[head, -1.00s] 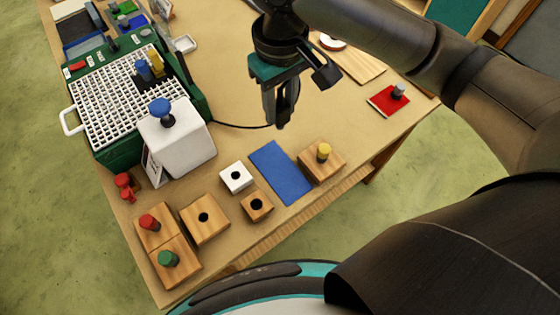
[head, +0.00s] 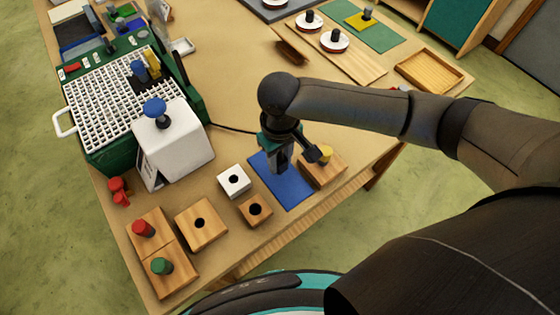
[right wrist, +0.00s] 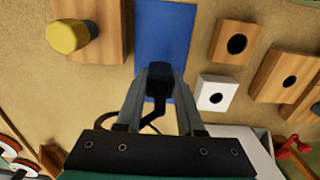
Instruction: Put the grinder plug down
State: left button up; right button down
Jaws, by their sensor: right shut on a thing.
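My right gripper (head: 279,167) is shut on the black grinder plug (right wrist: 159,84), over the near end of the table. In the right wrist view the plug sits between the two fingertips, with a black cord (head: 232,128) looping from it. The blue mat (head: 294,192) lies flat right behind the fingertips in that view. I cannot tell whether the plug touches the mat. The cord runs left toward the green grinder (head: 112,157) with its white grid top. My left gripper is not in view.
A wooden block with a yellow knob (head: 325,155) stands close right of my gripper. A white block with a hole (head: 234,181) and a small wooden block with a hole (head: 254,211) lie left of the mat. A white box with a blue knob (head: 178,150) stands by the grinder.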

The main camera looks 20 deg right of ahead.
aim_at(280, 158)
jog(key=shift+f, duration=0.7)
jog(key=shift+f, duration=0.15)
jog(key=c, duration=0.5)
grip_release()
notch_tip(280, 158, up, 12)
jog(key=shift+r+p, duration=0.2)
jog(key=shift+p, duration=0.6)
